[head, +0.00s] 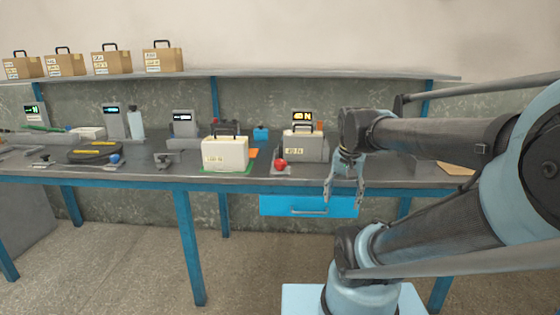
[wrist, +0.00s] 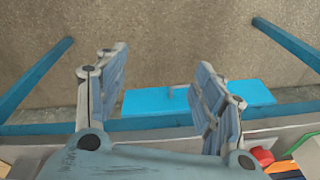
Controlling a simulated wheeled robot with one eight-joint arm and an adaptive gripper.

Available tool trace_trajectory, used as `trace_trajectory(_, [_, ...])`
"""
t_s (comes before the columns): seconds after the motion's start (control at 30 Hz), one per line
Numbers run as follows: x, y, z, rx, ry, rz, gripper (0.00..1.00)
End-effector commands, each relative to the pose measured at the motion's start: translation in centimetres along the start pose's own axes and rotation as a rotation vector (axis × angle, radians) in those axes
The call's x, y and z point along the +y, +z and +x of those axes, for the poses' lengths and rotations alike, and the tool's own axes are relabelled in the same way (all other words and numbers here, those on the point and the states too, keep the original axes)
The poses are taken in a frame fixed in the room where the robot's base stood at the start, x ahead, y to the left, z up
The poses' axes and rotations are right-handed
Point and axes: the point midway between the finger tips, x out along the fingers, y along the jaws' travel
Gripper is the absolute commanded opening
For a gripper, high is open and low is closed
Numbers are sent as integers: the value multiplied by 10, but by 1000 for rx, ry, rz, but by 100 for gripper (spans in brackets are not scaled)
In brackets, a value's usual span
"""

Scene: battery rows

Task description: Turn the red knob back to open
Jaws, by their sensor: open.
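The red knob (head: 280,164) sits low at the front of a grey battery unit with a label, near the front edge of the bench. A red piece that looks like the same knob shows at the lower right of the wrist view (wrist: 262,156). My gripper (head: 343,198) hangs fingers down in front of the bench edge, to the right of the knob and apart from it. In the wrist view its two fingers (wrist: 160,80) are spread wide with nothing between them. How far the knob is turned cannot be told.
A cream box (head: 225,152) with a handle stands just left of the knob on a green mat. A blue drawer (head: 310,205) hangs under the bench (head: 130,180) below the knob. A shelf above carries several brown boxes. The floor in front is clear.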

Motion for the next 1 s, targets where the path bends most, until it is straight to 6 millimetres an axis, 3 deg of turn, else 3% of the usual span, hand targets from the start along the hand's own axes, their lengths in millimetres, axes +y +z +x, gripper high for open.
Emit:
trace_trajectory(0.2, [-44, -48, -48, -31, 10, 303, 62])
trace_trajectory(0.5, [-113, -108, -96, -62, 43, 731, 62])
trace_trajectory(1.0, [-248, -186, -142, -69, 136, 1424, 62])
